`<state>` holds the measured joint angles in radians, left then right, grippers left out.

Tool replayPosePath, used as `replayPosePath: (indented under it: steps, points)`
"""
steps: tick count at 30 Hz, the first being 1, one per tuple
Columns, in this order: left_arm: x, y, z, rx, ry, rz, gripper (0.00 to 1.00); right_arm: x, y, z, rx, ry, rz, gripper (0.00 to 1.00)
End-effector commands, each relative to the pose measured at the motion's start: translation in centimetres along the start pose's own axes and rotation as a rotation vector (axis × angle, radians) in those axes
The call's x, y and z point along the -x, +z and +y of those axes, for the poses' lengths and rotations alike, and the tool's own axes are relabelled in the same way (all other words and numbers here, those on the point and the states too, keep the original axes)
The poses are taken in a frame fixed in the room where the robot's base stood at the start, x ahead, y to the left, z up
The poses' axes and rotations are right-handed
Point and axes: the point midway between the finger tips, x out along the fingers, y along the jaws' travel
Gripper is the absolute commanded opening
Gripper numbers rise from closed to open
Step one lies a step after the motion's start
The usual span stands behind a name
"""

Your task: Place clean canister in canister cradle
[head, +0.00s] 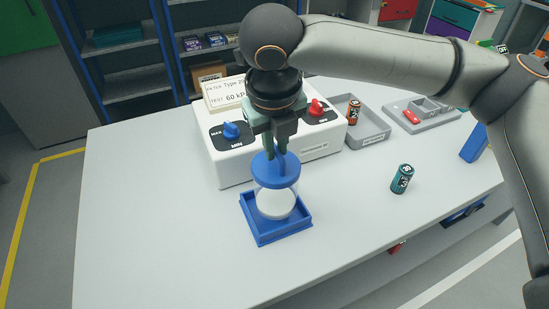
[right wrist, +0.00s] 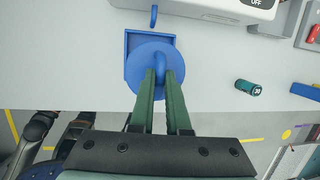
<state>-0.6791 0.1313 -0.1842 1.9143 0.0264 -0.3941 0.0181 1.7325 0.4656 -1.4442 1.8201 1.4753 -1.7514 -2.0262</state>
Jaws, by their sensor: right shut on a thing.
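The canister (head: 274,190) is clear with a blue lid, a blue loop handle and a white lower part, and it looks upright. My right gripper (head: 276,150) is shut on the loop handle; in the right wrist view its green fingers (right wrist: 162,82) grip the handle from both sides above the round blue lid (right wrist: 150,80). The square blue canister cradle (head: 264,236) lies on the table directly below the canister. The canister's base overlaps the cradle in the head view; I cannot tell whether it touches the cradle floor. My left gripper is not in view.
A white test unit (head: 235,166) with blue and red knobs stands just behind the cradle. A grey tray (head: 370,132) holds an orange-black cylinder (head: 354,112). The table's left side is clear.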

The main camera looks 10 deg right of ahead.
Motion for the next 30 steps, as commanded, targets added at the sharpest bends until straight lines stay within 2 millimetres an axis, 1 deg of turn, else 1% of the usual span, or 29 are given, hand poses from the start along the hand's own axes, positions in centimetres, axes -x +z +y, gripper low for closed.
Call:
replayPosePath:
  steps: [4, 6, 9, 12, 23, 24, 30]
  points:
    - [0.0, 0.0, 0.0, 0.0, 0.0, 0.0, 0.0, -0.8, 0.4, 0.0, -0.001, 0.0, 0.001, 0.0]
    - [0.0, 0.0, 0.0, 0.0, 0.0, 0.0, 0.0, -1.7, 0.7, 0.0, -0.001, 0.0, 0.001, 0.0]
    - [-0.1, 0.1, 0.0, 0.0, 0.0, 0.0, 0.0, -3.3, 0.1, 0.2, 0.001, 0.0, 0.002, 0.0]
    - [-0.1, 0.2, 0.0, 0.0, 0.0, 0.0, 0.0, -4.2, -0.1, 0.4, 0.001, 0.0, 0.0, 0.0]
    - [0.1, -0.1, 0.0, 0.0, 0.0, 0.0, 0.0, -4.5, -0.2, 0.5, 0.001, 0.001, 0.0, 0.0]
    - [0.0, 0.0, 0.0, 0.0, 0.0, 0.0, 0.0, -4.5, -0.2, 0.5, 0.001, 0.001, 0.001, 0.19]
    - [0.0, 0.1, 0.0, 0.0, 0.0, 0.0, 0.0, -4.5, -0.2, 0.5, 0.0, 0.001, 0.001, 0.41]
